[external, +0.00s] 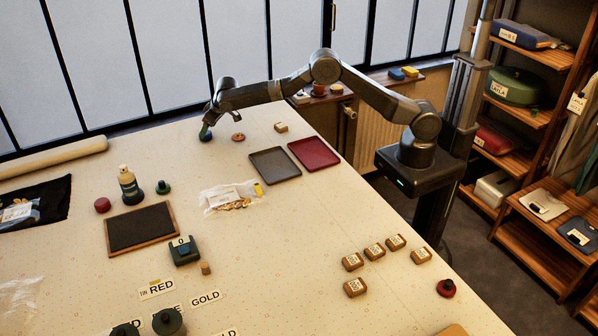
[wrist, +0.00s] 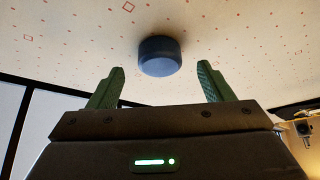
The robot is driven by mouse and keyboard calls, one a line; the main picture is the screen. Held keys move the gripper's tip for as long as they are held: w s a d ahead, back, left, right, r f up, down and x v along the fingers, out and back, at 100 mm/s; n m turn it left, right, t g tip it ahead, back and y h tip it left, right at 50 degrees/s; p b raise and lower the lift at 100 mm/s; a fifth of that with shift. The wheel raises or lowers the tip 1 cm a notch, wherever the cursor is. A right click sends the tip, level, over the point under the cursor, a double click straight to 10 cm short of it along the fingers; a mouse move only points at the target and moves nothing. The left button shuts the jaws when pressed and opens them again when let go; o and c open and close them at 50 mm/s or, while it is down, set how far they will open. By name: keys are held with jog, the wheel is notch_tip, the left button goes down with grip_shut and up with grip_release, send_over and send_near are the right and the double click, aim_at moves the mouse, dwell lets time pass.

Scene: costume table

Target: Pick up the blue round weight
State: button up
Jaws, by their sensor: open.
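The blue round weight (wrist: 160,56) is a short dark-blue cylinder standing on the speckled tabletop. In the wrist view it appears beyond and between the two green fingertips of my gripper (wrist: 160,84), with a clear gap on each side. I see no contact with it. In the external view my gripper (external: 206,122) reaches down at the far end of the table, close to the window side. A small blue-green patch shows under it there, and I cannot clearly separate the weight from the fingers. My gripper is open and empty.
A small round reddish item (external: 238,137) and a tan block (external: 281,127) lie to the right of my gripper. A grey tray (external: 275,166) and a red tray (external: 314,153) lie nearer my base. The table around my gripper looks clear.

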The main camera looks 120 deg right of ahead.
jog(key=shift+p+x, duration=0.35)
jog(key=shift+x, duration=1.2)
jog(key=c, duration=1.2)
jog(key=shift+r, duration=0.1)
jog(key=shift+c, duration=0.5)
